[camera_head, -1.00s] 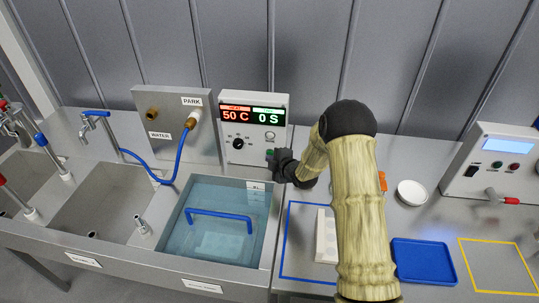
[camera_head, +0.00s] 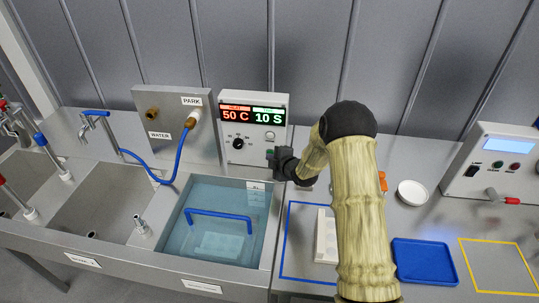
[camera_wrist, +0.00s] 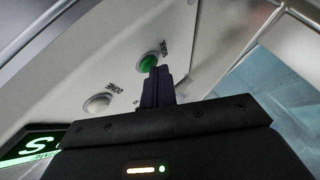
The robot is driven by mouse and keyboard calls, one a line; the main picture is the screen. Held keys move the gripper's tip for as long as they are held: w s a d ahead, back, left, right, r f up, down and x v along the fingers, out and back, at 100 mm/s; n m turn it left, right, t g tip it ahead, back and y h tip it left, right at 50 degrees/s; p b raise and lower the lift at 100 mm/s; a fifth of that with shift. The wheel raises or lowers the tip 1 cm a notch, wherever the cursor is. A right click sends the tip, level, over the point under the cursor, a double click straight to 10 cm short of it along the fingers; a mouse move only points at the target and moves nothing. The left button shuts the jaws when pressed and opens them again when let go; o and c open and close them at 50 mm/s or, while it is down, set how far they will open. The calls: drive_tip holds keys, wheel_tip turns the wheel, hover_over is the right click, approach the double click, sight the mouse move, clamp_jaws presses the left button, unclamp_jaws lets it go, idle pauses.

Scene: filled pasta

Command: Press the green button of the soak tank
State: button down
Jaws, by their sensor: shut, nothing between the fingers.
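The soak tank's control box (camera_head: 253,128) stands behind the tank. Its displays read 50 C in red and 10 S in green. The green button (camera_wrist: 149,62) shows in the wrist view, just beyond my fingertips; whether they touch it I cannot tell. A white button (camera_wrist: 98,103) sits beside it. My gripper (camera_wrist: 157,72) is shut and empty, its fingers pointing at the green button. In the head view my gripper (camera_head: 272,155) is at the lower right of the box. The soak tank (camera_head: 262,225) holds clear water and a blue-handled basket (camera_head: 219,214).
A steel panel (camera_head: 176,125) with a blue hose stands left of the box. Right of my arm are a white bowl (camera_head: 412,193), a blue tray (camera_head: 424,262) and another control box (camera_head: 495,165). A white strip (camera_head: 325,235) lies in a blue outline.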

drive_tip(key=shift+s, duration=0.1)
drive_tip(key=shift+s+a+b, duration=0.1)
drive_tip(key=shift+s+b, duration=0.35)
drive_tip(key=shift+s, duration=0.25)
drive_tip(key=s+b, duration=0.1)
drive_tip(key=s, duration=0.1)
drive_tip(key=s+a+b, duration=0.1)
drive_tip(key=s, duration=0.2)
idle(0.4)
idle(0.5)
